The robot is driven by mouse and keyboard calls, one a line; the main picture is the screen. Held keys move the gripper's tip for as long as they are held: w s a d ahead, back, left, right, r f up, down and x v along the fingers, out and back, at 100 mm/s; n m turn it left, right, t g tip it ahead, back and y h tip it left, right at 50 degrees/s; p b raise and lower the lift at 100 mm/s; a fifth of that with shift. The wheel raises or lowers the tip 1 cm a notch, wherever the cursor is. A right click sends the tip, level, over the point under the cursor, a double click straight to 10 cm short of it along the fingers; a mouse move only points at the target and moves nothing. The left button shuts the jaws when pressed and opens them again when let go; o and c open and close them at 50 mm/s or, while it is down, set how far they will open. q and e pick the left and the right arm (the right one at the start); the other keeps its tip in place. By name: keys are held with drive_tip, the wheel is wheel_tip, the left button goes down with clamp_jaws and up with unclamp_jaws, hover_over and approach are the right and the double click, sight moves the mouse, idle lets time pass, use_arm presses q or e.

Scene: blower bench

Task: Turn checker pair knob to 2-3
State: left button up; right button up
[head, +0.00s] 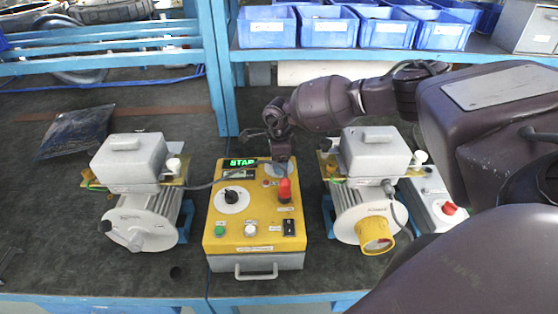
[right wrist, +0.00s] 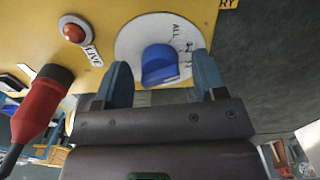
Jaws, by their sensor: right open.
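The yellow checker box (head: 215,240) stands on the bench, with a lit green display (head: 240,162). In the right wrist view, its blue knob (right wrist: 160,66) sits on a white dial (right wrist: 130,42). The dial shows "ALL" and smaller marks that I cannot read surely; the knob's setting is unclear. My right gripper (right wrist: 162,72) is open, with one finger on each side of the knob and gaps between. In the head view my right gripper (head: 279,160) is over the box's far right part and hides the knob. My left gripper is not in view.
The box also carries a black knob (head: 231,197), a red-handled part (head: 285,190), and a green button (head: 220,230). A red lamp (right wrist: 73,29) is beside the dial. Motor units (head: 143,215) and (head: 365,205) flank the box. Blue bins (head: 267,27) line the shelf behind.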

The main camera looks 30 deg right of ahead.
drive_tip(key=shift+f, duration=0.15)
drive_tip(key=c, duration=0.9)
